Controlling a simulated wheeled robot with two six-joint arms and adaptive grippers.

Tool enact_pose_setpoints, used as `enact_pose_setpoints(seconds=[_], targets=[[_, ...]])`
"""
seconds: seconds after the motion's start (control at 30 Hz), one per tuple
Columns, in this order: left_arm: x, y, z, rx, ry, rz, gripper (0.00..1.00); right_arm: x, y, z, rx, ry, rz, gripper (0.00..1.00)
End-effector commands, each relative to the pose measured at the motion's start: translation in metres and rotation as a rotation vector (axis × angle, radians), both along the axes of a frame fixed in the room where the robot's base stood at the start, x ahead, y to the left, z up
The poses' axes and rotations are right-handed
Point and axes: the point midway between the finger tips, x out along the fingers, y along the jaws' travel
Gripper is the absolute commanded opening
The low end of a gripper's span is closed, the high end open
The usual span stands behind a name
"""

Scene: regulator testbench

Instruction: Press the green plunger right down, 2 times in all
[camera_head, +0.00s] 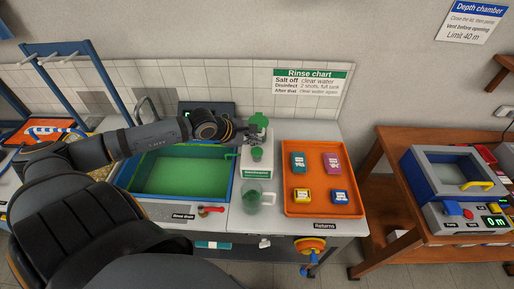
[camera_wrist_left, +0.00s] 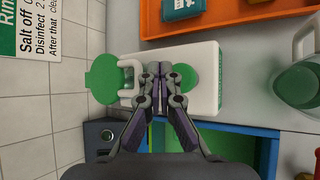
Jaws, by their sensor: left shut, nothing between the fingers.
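The white disinfectant container (camera_head: 258,172) stands between the sink and the orange tray. A round green plunger (camera_head: 257,154) sits on its front top; it also shows in the left wrist view (camera_wrist_left: 187,76), partly covered by the fingers. A second green disc, which looks like an open cap (camera_head: 261,119), is at the back, also seen in the left wrist view (camera_wrist_left: 103,78). My left gripper (camera_head: 255,135) is shut and empty, above the container between the two green parts. Whether the fingertips (camera_wrist_left: 160,70) touch anything cannot be told. My right gripper is out of view.
A clear jug (camera_head: 252,199) stands in front of the container. The green-floored sink (camera_head: 180,176) is to the left, under my left arm. The orange tray (camera_head: 323,211) with several small boxes is to the right. The tiled wall with the rinse chart (camera_head: 312,82) is close behind.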

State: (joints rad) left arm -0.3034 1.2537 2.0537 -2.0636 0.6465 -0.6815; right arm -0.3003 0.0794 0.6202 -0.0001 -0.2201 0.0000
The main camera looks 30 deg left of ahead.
Motion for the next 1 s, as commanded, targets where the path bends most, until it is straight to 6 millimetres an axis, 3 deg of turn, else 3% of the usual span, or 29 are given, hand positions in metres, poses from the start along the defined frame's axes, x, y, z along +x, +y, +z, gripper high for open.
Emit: enact_pose_setpoints(seconds=[0.03,0.3,1.0], targets=[[0.0,0.0,0.011,0.0,0.0,0.0,0.0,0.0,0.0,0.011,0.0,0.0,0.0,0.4],[0.0,0.0,0.036,0.0,0.0,0.0,0.0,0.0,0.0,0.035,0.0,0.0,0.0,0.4],[0.0,0.0,0.034,0.0,0.0,0.0,0.0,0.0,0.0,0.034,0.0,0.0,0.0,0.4]])
